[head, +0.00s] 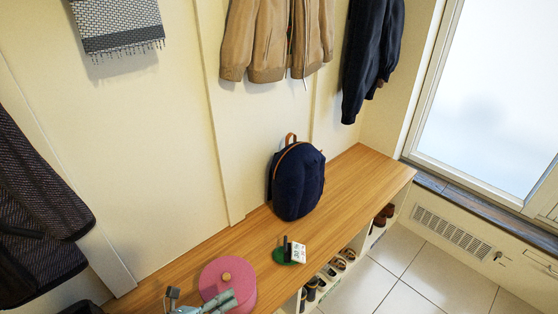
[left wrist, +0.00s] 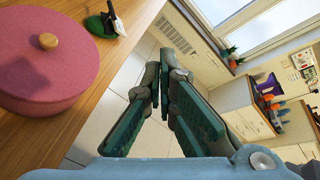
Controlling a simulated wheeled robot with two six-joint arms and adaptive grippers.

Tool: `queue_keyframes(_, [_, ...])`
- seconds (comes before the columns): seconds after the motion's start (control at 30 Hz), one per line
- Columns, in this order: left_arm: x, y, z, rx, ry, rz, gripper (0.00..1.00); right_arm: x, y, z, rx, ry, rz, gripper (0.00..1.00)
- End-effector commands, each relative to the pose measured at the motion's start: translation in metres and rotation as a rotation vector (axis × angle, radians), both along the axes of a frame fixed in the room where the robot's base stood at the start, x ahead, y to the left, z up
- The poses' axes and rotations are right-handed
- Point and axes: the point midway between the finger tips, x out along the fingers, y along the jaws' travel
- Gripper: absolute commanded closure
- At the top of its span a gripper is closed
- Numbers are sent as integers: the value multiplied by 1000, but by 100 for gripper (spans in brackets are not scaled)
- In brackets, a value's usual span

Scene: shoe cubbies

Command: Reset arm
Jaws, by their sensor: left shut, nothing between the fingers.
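My left gripper (head: 208,303) shows at the bottom edge of the head view, in front of a round pink box (head: 228,281) with a wooden knob. In the left wrist view my left gripper (left wrist: 164,88) has its green-padded fingers close together with nothing held, over the tiled floor beside the bench edge. The pink box shows there at the left (left wrist: 48,62), apart from the fingers. Most of my left arm is outside the head view. My right gripper is in neither view.
A wooden bench (head: 345,190) holds a navy backpack (head: 297,185) and a green dish (head: 283,257) with a small white card. Shoes (head: 340,262) sit in cubbies below. Coats (head: 275,40) hang above. The tiled floor (head: 395,250) is clear.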

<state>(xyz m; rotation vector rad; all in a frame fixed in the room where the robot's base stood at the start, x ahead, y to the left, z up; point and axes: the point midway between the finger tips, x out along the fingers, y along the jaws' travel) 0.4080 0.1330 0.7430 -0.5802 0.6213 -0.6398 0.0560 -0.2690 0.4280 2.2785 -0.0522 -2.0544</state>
Motion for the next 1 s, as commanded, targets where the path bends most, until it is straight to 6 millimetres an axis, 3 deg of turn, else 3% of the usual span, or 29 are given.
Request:
queue_keyframes(0.17, [-1,38,-44,-451,318,444,100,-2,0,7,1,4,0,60])
queue_keyframes(0.27, [-20,75,-92,-705,529,773,100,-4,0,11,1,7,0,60])
queue_keyframes(0.33, [-48,101,-133,-861,674,1022,100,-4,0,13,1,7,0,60])
queue_keyframes(0.37, [-64,112,-152,-926,737,1140,100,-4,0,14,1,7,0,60])
queue_keyframes(0.43, [-118,133,-199,-1066,885,1442,100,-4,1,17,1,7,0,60])
queue_keyframes(0.5, [-182,145,-239,-1180,1010,1752,100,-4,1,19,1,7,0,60])
queue_keyframes(0.6, [-267,147,-273,-1278,1123,2125,100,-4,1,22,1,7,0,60])
queue_keyframes(0.7, [-327,141,-287,-1321,1175,2380,100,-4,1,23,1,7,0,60])
queue_keyframes(0.77, [-346,137,-290,-1332,1189,2468,100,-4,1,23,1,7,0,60])
queue_keyframes(0.83, [-357,135,-292,-1340,1194,2516,100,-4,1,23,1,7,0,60])
queue_keyframes(1.0, [-358,135,-292,-1341,1195,2523,100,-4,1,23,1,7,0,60])
